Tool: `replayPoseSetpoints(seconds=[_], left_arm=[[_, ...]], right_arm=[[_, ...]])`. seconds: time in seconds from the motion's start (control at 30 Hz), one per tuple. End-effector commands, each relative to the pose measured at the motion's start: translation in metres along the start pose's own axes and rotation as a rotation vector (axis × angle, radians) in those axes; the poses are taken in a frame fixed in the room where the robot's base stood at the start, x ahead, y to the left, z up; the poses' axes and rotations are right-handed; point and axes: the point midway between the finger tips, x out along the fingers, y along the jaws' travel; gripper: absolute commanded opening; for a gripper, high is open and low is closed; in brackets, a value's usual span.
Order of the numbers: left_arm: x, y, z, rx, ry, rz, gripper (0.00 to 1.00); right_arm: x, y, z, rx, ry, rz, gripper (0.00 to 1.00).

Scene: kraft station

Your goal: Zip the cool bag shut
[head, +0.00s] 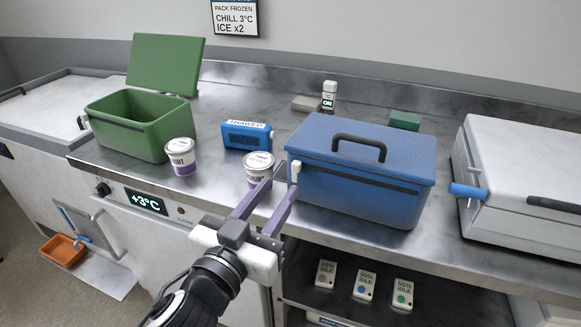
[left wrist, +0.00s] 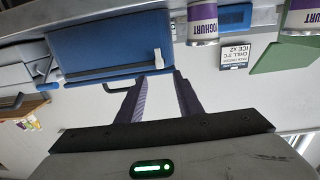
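The blue cool bag (head: 355,190) stands on the steel counter with its lid down and a black handle on top. A dark zip band runs along its front below the lid. The white zip pull (head: 296,171) is at the band's left end; it also shows in the left wrist view (left wrist: 157,57). My left gripper (head: 281,184) is open and empty, its two purple fingers pointing at the bag's left front corner. The fingertips are close to the pull; I cannot tell whether they touch it. My right gripper is in neither view.
An open green box (head: 150,140) with a raised lid stands at the left. Two yoghurt tubs (head: 181,158) and a blue thawed pack (head: 246,135) are nearby; one tub is just behind my fingers. A white chest (head: 520,170) with a blue handle stands right.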

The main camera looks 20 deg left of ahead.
Motion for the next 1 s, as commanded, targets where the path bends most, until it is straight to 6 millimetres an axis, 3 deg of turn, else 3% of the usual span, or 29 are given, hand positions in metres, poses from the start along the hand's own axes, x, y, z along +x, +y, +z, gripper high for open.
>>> replayPoseSetpoints(seconds=[0.1,0.33,0.5,0.77,1.0], left_arm=[[0.025,-0.001,-0.003,0.003,0.002,-0.001,0.33],[0.061,0.0,-0.001,0.002,-0.001,0.0,0.33],[0.072,0.0,0.001,0.0,-0.002,0.0,0.33],[0.073,0.0,0.002,0.0,-0.003,0.001,0.33],[0.073,0.0,0.001,0.0,-0.003,0.0,0.0]], right_arm=[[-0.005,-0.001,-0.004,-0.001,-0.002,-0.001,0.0],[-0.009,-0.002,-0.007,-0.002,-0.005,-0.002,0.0],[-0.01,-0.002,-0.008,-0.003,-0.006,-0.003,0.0],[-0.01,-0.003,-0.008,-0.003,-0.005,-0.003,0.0],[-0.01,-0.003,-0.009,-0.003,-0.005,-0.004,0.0]])
